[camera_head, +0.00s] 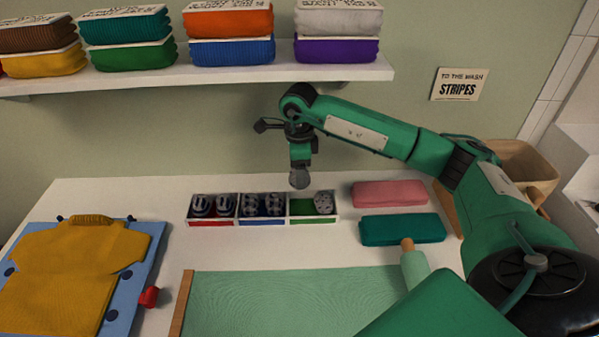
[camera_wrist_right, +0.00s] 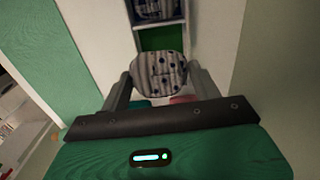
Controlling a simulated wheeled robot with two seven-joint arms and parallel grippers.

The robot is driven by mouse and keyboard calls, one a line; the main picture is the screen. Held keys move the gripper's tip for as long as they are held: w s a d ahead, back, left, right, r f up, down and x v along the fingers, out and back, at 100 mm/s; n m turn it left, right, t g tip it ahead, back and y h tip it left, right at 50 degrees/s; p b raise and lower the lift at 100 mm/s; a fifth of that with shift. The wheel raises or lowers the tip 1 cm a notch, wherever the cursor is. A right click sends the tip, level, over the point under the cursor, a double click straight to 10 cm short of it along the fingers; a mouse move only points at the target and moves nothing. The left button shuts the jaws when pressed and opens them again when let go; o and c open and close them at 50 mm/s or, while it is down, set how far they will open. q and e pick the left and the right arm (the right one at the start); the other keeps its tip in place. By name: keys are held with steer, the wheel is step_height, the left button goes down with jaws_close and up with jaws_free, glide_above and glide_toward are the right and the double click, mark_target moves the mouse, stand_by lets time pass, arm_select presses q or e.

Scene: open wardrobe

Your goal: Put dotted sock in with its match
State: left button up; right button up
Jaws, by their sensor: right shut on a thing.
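My right gripper (camera_head: 299,165) is shut on a rolled grey sock with dark dots (camera_head: 299,180); in the right wrist view the dotted sock (camera_wrist_right: 160,74) sits between the fingers. It hangs above the back edge of a three-compartment sock tray (camera_head: 263,221), near the green compartment. The green compartment (camera_head: 300,207) holds a single light, spotted sock (camera_head: 324,203) at its right side, with bare green floor at its left. The blue compartment (camera_head: 263,205) and the red compartment (camera_head: 213,206) each hold two dark patterned socks. My left gripper is out of view.
A pink folded cloth (camera_head: 389,194) and a teal folded cloth (camera_head: 402,228) lie right of the tray. A green mat (camera_head: 290,300) lies in front, and a yellow shirt (camera_head: 75,262) on a blue board at left. A shelf (camera_head: 200,76) with folded clothes hangs above.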

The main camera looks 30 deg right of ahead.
steer(key=shift+d+f, duration=0.15)
steer(key=shift+f, duration=0.15)
step_height(320, 180, down, 7)
steer(key=b, duration=0.4)
steer(key=shift+f+b, duration=0.55)
steer(key=shift+f, duration=0.25)
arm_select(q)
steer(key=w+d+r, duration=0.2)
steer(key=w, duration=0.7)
arm_select(e)
steer(key=shift+f, duration=0.45)
arm_select(q)
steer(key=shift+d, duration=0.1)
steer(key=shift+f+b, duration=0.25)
steer(key=shift+b, duration=0.25)
arm_select(e)
steer(key=shift+f, duration=0.4)
steer(key=o, duration=0.8)
steer(key=shift+c, duration=1.1)
